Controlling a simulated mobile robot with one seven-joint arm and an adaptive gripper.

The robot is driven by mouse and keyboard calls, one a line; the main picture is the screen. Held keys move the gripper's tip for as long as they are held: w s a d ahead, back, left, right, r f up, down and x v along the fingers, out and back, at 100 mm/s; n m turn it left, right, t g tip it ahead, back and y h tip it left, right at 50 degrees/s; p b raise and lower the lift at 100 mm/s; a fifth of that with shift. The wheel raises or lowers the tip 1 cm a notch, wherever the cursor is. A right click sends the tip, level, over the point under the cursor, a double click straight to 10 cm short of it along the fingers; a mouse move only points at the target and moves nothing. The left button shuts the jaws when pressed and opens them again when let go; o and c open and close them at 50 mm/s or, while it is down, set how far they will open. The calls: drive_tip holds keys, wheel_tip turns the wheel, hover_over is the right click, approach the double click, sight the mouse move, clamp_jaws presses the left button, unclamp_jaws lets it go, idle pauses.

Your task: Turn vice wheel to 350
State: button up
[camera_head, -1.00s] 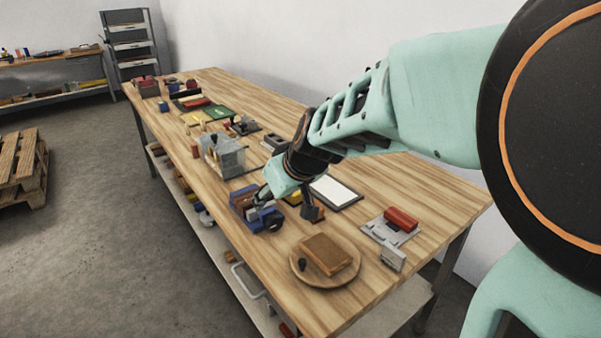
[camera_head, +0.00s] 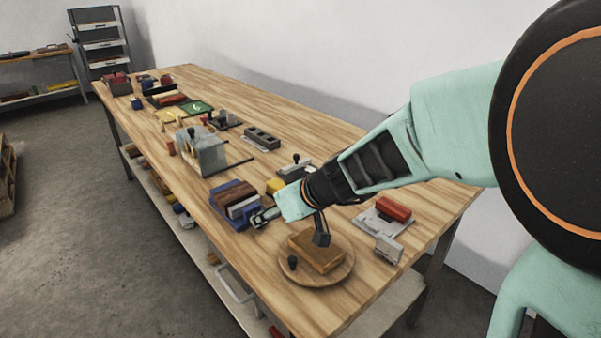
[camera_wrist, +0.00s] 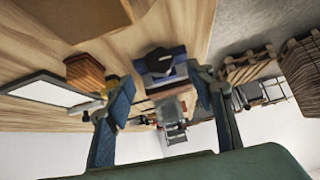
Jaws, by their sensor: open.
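The blue vice (camera_head: 226,215) with brown and pale blocks between its sides stands near the left edge of the bench. My gripper (camera_head: 260,217) is at the vice's near end, pointing at it from the right. In the wrist view the vice (camera_wrist: 161,80) lies between my two spread fingers (camera_wrist: 162,88), with a dark round part, likely the wheel (camera_wrist: 158,60), facing the camera. My gripper is open and appears empty. Contact with the wheel cannot be told, and the number it stands at cannot be read.
A grey fixture with a red block (camera_head: 393,208) is to the right. A grey machine (camera_head: 205,152) stands beyond the vice.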

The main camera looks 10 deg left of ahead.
drive_tip(key=x, duration=0.6)
drive_tip(key=shift+w+a+f+b, duration=0.15)
drive_tip(key=shift+a+f+b, duration=0.05)
drive_tip(key=shift+b, duration=0.2)
drive_tip(key=shift+c, duration=0.6)
drive_tip(key=c, duration=1)
drive_tip(key=b, duration=0.1)
drive_tip(key=m+g+y+b, duration=0.1)
drive_tip(key=shift+w+d+f+b, duration=0.2)
drive_tip(key=shift+f+b, duration=0.1)
drive_tip(key=shift+b, duration=0.05)
drive_tip(key=shift+c, duration=0.2)
drive_tip(key=shift+r+m+g+y+b, duration=0.1)
drive_tip(key=shift+m+g+y+b, duration=0.3)
drive_tip(key=shift+g+y+b, duration=0.6)
drive_tip(key=shift+r, duration=0.1)
drive_tip(key=o, duration=1.2)
drive_tip(key=shift+c, duration=0.2)
